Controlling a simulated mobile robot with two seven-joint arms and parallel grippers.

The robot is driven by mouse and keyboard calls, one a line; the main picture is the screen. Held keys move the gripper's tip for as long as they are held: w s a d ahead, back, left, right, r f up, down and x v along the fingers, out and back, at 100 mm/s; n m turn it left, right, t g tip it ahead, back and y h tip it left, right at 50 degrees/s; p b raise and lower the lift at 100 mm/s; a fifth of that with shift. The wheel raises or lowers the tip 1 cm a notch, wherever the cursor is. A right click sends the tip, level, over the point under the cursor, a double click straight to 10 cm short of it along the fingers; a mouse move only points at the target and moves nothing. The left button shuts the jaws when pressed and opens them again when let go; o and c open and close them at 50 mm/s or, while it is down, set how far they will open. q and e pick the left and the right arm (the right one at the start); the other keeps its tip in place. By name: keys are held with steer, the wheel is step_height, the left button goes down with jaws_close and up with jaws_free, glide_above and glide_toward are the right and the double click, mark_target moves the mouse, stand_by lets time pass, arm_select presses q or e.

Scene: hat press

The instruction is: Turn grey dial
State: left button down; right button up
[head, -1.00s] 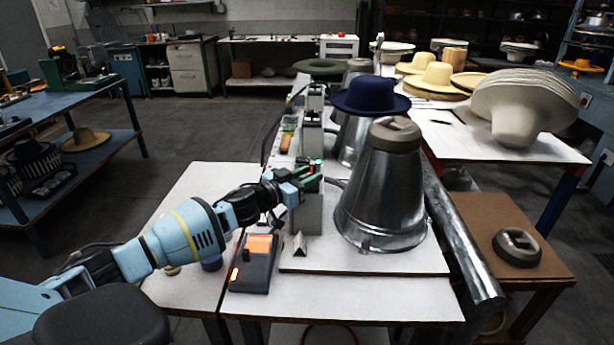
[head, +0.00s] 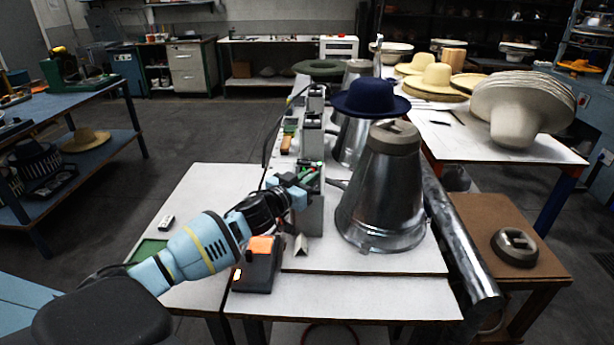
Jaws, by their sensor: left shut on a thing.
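My left gripper (head: 302,182) is at the upper left side of a narrow grey control box (head: 312,216), beside the metal press cone. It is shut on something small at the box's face. That spot is where a grey dial could sit, but the fingers cover it, so I cannot make out the dial or its angle. Small green and red parts show close to the fingertips. My right gripper is not in view.
The tall metal cone (head: 378,200) with a grey cap stands just right of the box. A dark blue hat (head: 370,98) sits behind it. A black box with an orange top (head: 262,246) lies below my wrist. The white table (head: 340,302) is clear in front.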

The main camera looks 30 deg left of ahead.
arm_select(q)
steer(key=n+y, duration=0.2)
steer(key=y, duration=0.1)
steer(key=shift+f, duration=0.15)
steer(key=shift+n+g+y+b, duration=0.35)
steer(key=shift+n+y, duration=0.55)
steer(key=shift+y, duration=0.6)
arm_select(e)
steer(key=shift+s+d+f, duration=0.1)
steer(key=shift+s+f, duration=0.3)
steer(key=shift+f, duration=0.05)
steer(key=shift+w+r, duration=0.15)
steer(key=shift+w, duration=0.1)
arm_select(q)
steer(key=c, duration=1.5)
jaws_free()
steer(key=v, duration=0.8)
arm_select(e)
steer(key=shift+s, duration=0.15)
